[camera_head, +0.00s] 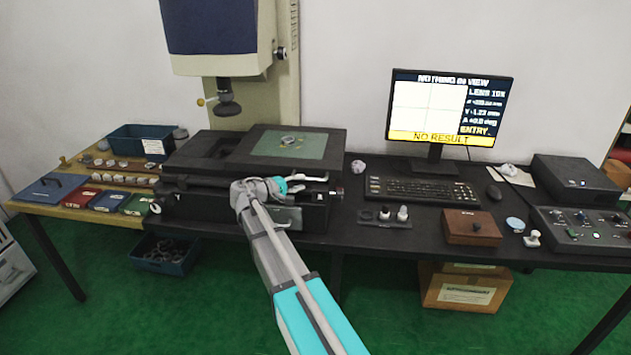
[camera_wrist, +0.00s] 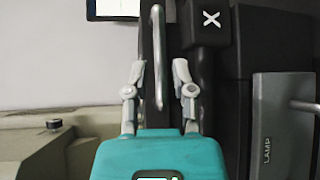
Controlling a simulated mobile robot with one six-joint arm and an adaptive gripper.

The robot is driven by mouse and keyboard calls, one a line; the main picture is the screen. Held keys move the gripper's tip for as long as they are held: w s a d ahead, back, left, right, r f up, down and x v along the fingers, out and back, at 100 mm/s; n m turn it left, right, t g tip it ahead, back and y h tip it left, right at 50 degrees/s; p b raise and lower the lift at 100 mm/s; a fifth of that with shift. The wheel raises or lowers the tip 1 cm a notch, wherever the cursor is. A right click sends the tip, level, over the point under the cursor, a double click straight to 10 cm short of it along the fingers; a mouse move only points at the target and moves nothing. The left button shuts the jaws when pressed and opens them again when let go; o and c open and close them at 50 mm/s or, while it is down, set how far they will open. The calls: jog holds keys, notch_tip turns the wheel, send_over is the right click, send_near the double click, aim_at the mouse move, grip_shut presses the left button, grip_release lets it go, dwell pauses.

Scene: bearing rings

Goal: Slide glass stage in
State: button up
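The glass stage (camera_head: 310,150) is a greenish pane in a dark frame on top of the measuring machine, with small metal rings (camera_head: 288,141) on it. It sits to the right of the lens (camera_head: 229,105), and a dark recess shows to its left. My gripper (camera_head: 275,187) is at the machine's front, below the stage. In the wrist view my gripper (camera_wrist: 159,70) has its two fingers apart, one on each side of a slim metal handle (camera_wrist: 158,35). Gaps show between both fingers and the handle. The handle's attachment to the stage cannot be made out.
The block marked X (camera_wrist: 210,20) and the LAMP panel (camera_wrist: 285,125) are close on the right in the wrist view. Trays and rings crowd the left table (camera_head: 70,208). The monitor (camera_head: 445,105) reads NO RESULT. A keyboard (camera_head: 420,189) lies right of the machine.

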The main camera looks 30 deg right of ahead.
aim_at(309, 180)
jog(key=shift+b+x, duration=0.3)
jog(key=shift+x, duration=2.15)
jog(key=shift+c, duration=0.3)
grip_shut()
